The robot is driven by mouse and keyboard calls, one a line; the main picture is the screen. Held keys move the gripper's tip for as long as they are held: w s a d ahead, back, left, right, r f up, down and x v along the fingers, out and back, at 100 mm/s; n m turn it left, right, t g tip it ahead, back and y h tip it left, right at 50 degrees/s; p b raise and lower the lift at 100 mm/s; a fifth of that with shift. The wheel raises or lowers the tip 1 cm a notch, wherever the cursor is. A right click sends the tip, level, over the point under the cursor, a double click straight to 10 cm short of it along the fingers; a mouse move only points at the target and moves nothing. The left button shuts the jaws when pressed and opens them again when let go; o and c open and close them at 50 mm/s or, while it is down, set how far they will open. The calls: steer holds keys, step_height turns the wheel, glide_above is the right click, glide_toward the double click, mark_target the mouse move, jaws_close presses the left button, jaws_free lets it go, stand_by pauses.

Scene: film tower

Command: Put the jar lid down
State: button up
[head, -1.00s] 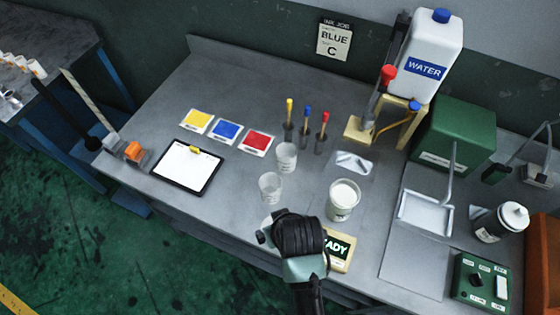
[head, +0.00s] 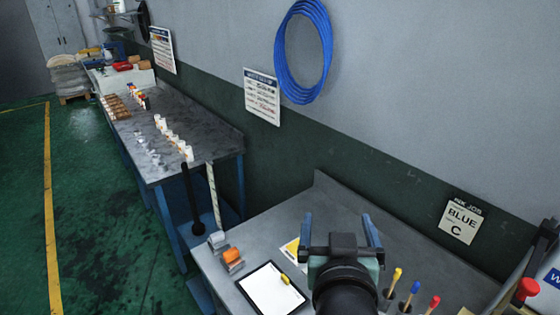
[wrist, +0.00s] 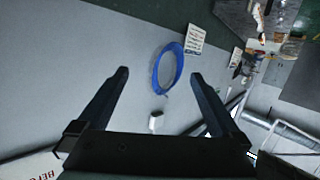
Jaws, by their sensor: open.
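My gripper (head: 338,217) is raised over the near grey bench, beside the clipboard in the picture. Its two dark fingers stand apart. The wrist view looks past the open fingers (wrist: 160,73) at the wall, and nothing is held between them. I cannot make out the jar lid in either current view. The jar is not in view either. My arm and gripper hide part of the bench.
A clipboard (head: 270,290), a partly covered yellow card (head: 291,250) and capped tubes (head: 410,290) are on the near bench (head: 270,238). A blue hose coil (head: 303,55) hangs on the wall. A second bench (head: 180,110) stands left, beside green floor.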

steer(key=s+a+r+t, duration=0.1)
steer(key=a+r+t, duration=0.15)
steer(key=r, duration=0.65)
steer(key=s+a+r+t, duration=0.1)
steer(key=a+r+t, duration=0.15)
steer(key=r, duration=0.65)
steer(key=s+a+r+t+y, duration=0.1)
steer(key=s+a+r+t, duration=0.1)
steer(key=s+r, duration=0.3)
steer(key=s+a+r+t+y, duration=0.1)
steer(key=s+r+t, duration=0.4)
steer(key=r, duration=0.7)
steer(key=shift+s+a+r+n, duration=0.3)
steer(key=shift+a+r+n, duration=0.1)
steer(key=shift+a, duration=0.15)
